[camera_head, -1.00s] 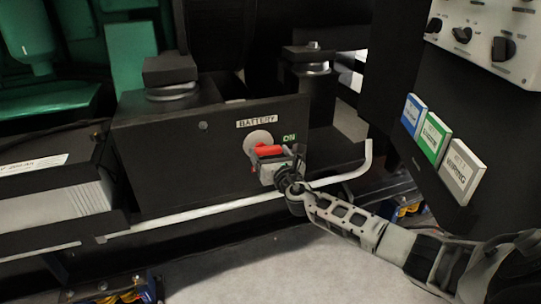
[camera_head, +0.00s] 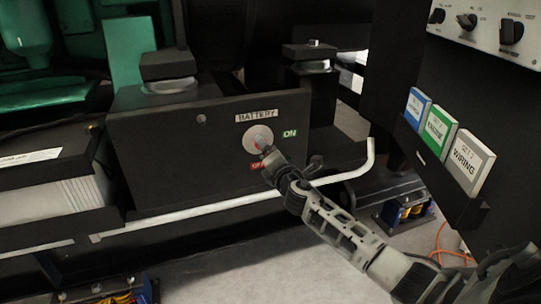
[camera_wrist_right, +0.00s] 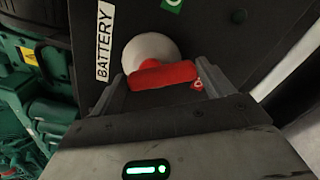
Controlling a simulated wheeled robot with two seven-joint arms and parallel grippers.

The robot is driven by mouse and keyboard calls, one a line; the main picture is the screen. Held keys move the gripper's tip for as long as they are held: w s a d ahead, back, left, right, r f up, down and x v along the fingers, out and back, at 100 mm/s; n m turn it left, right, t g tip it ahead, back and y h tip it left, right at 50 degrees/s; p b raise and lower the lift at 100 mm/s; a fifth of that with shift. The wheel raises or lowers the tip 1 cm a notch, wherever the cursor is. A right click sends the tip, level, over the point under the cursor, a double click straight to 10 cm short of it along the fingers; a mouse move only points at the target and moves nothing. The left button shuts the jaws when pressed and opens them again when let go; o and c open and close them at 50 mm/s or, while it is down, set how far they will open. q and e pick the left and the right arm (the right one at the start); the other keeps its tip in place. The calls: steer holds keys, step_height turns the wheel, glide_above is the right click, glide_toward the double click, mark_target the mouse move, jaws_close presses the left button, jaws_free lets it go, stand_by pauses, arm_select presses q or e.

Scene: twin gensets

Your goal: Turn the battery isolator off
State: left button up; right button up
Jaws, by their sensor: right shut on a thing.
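The battery isolator is a red handle on a pale round disc (camera_head: 257,137), on a black box front under a BATTERY label (camera_head: 256,116). A green ON label (camera_head: 289,133) is right of the disc and a red OFF label (camera_head: 258,166) is below it. In the right wrist view the red handle (camera_wrist_right: 163,75) lies across the disc, one end towards the red OFF label (camera_wrist_right: 198,86). My right gripper (camera_wrist_right: 163,82) is shut on the handle, with a finger at each end. In the head view this gripper (camera_head: 265,153) mostly hides the handle. My left gripper is not in view.
A pale bent rail (camera_head: 340,177) runs below the box, close under my right forearm. A dark panel on the right carries knobs (camera_head: 467,20) and a rack of blue, green and white booklets (camera_head: 440,132). Light floor (camera_head: 260,270) is open in front.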

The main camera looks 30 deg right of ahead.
arm_select(q)
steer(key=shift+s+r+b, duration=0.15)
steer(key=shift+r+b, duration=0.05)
steer(key=shift+b, duration=0.1)
arm_select(e)
steer(key=shift+a+f+m, duration=0.15)
steer(key=shift+a+m, duration=0.05)
steer(key=shift+m, duration=1.35)
steer(key=shift+a+f+m, duration=0.15)
steer(key=shift+m, duration=1.4)
steer(key=o, duration=0.9)
arm_select(q)
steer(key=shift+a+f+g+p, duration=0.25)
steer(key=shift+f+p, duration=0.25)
steer(key=shift+p, duration=0.2)
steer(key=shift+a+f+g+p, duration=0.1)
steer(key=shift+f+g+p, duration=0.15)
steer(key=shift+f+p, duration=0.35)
arm_select(e)
steer(key=shift+o, duration=0.2)
steer(key=v, duration=1.6)
